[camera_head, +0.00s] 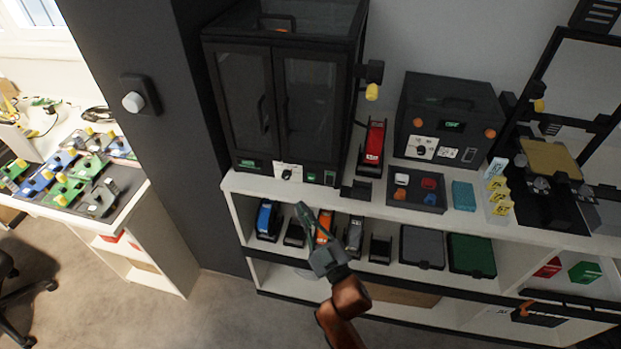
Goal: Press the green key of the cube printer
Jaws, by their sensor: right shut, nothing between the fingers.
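The cube printer, which I take to be the tall black enclosed cabinet (243,100) with two glazed doors, stands at the left end of the white shelf unit. Its lower front strip carries a small green display (247,164), a white label with a dark knob (287,172) and a small green key (311,177). My right gripper (304,210) is shut and empty, its fingertips pointing up a little below and in front of the shelf top's edge. In the picture the tips lie below the green key, apart from it. My left gripper is not in view.
A dark pillar (185,130) stands left.

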